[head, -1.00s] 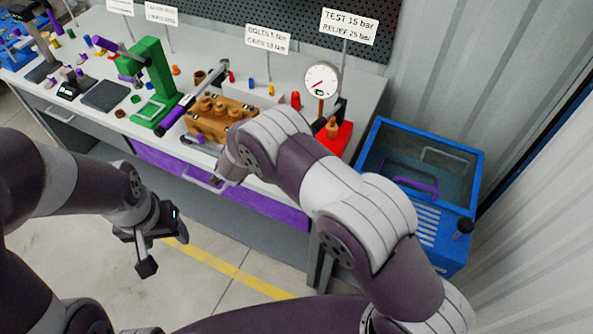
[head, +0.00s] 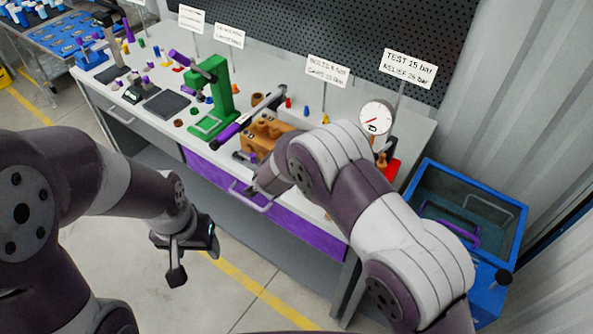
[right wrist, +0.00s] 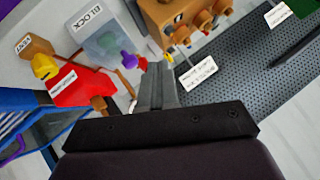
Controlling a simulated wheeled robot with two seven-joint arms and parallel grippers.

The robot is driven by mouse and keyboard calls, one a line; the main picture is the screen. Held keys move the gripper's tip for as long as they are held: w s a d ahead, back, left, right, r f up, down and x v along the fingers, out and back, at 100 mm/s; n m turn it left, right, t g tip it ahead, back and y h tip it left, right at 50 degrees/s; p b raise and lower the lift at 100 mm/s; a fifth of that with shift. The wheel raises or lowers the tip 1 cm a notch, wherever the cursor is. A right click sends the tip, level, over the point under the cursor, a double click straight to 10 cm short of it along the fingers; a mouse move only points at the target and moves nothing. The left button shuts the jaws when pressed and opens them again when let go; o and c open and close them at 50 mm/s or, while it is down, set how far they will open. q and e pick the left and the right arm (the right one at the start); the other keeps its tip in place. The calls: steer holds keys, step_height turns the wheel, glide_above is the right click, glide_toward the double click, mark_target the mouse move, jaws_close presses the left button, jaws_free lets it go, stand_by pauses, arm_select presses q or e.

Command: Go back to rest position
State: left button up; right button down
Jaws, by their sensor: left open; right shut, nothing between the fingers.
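My left gripper (head: 192,252) hangs over the floor in front of the bench in the head view, open and empty, apart from everything. The brown pump block (head: 262,135) sits on the bench beyond my right arm. It also shows at the top of the right wrist view (right wrist: 172,22).
The grey bench (head: 150,133) has a purple drawer (head: 222,180). A green press (head: 216,95), a gauge (head: 376,118) and sign cards stand on it. A blue bin (head: 503,200) stands at the right. In the right wrist view, a red holder (right wrist: 80,87) is near. Floor in front is free.

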steer(key=s+a+n+g+y, duration=0.4)
steer(key=s+n, duration=0.3)
steer(key=s, duration=0.4)
arm_select(q)
steer(key=f, duration=0.1)
steer(key=f+b, duration=0.1)
steer(key=d+f+b, duration=0.1)
steer(key=shift+w, duration=0.35)
arm_select(e)
steer(key=s+d+r+n+g+h, duration=0.1)
steer(key=s+d+r+g, duration=0.1)
steer(key=s+d, duration=0.6)
steer(key=s+d+r+n+g+h, duration=0.1)
steer(key=s+d+r, duration=0.3)
steer(key=s+d, duration=0.5)
steer(key=d+g, duration=0.1)
steer(key=d, duration=0.6)
steer(key=shift+s+d+n+g, duration=0.25)
steer(key=shift+s+n+g, duration=0.05)
steer(key=shift+n+g, duration=0.1)
arm_select(q)
steer(key=shift+s+r, duration=0.1)
steer(key=shift+s, duration=0.05)
arm_select(e)
steer(key=shift+s+r, duration=0.1)
steer(key=shift+r, duration=0.05)
